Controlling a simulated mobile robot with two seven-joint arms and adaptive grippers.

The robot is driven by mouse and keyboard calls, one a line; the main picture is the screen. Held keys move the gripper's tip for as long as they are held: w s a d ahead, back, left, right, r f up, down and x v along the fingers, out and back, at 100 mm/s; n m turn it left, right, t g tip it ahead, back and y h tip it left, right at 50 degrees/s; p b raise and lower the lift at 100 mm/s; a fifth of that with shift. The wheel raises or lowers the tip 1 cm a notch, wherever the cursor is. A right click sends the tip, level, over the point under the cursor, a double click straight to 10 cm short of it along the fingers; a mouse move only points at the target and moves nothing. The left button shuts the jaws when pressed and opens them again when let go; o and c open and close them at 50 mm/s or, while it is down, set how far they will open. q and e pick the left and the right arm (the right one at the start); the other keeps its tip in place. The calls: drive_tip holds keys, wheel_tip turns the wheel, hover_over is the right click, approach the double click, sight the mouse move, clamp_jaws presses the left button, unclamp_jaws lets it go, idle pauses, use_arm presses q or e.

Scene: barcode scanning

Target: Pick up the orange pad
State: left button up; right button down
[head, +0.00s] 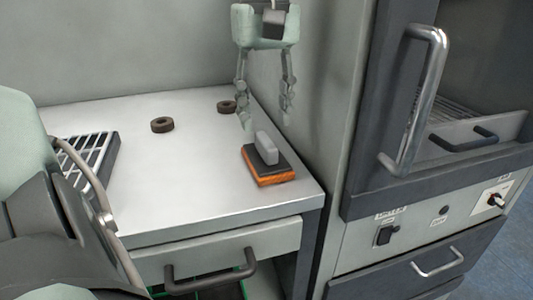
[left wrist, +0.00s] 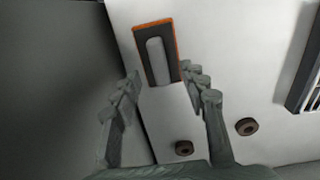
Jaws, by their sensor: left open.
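The orange pad (head: 268,163) lies flat on the white worktop near its front right corner. It has an orange base, a dark upper layer and a grey handle block on top. It also shows in the left wrist view (left wrist: 170,70), at the top, beyond the fingertips. My left gripper (head: 266,117) hangs above and behind the pad in the head view, fingers pointing down, open and empty. In the left wrist view my left gripper (left wrist: 160,80) has its fingers spread, with the handle roughly in line with the gap. My right gripper is not in view.
Two brown rings (head: 162,125) (head: 227,106) lie on the worktop (head: 190,190). A slatted grey rack (head: 88,152) is at the left. A wall and a cabinet with a metal handle (head: 417,100) stand close on the right. The worktop's middle is clear.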

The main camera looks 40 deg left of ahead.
sight(266, 139)
use_arm(q)
wheel_tip(266, 139, down, 6)
drive_tip(key=shift+r, duration=0.2)
clamp_jaws()
